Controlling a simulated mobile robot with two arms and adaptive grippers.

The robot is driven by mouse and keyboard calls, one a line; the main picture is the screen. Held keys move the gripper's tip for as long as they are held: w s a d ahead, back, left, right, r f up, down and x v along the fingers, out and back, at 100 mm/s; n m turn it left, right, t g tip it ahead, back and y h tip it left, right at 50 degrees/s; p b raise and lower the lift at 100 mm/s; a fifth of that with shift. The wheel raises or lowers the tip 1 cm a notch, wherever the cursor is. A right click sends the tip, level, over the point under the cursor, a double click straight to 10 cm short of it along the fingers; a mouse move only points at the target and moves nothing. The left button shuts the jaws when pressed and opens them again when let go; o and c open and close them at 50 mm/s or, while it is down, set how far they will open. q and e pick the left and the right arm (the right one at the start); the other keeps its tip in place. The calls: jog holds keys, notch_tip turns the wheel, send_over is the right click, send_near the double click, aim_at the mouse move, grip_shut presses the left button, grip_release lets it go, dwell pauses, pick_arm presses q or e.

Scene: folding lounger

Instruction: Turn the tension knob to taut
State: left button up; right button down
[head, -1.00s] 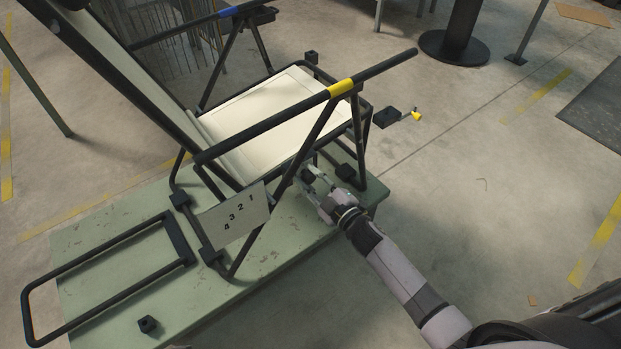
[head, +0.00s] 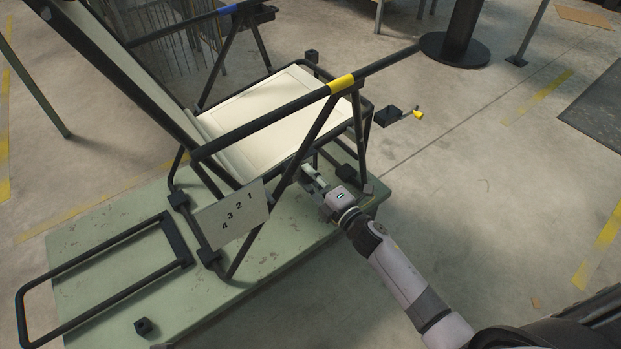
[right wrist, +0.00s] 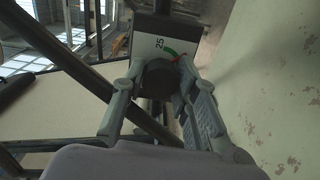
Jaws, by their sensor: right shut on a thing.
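The tension knob (right wrist: 158,82) is a dark round knob in the right wrist view, in front of a pale dial plate (right wrist: 145,44). The plate bears the number 25, a green arc and a red mark; the knob hides part of it, and I cannot read its setting. My right gripper (head: 311,178) reaches in low beside the lounger's front leg. In the right wrist view its two fingers (right wrist: 160,74) are closed on the knob from both sides. In the head view the knob is hidden. The lounger (head: 270,108) has a cream seat and black frame. My left gripper is out of view.
The lounger stands on a green platform (head: 110,268). A numbered plate (head: 232,217) hangs at its near side, left of my gripper. A black box with a yellow-ended lever (head: 388,117) lies to the right. Tube frames stand close to my gripper. Floor right of the platform is clear.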

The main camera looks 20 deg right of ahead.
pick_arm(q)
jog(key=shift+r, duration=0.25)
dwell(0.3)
pick_arm(e)
jog(key=c, duration=1.2)
grip_release()
jog(key=shift+c, duration=0.2)
jog(key=shift+s, duration=0.15)
jog(key=v, duration=1.1)
jog(key=shift+s+d, duration=0.15)
jog(key=shift+s, duration=0.25)
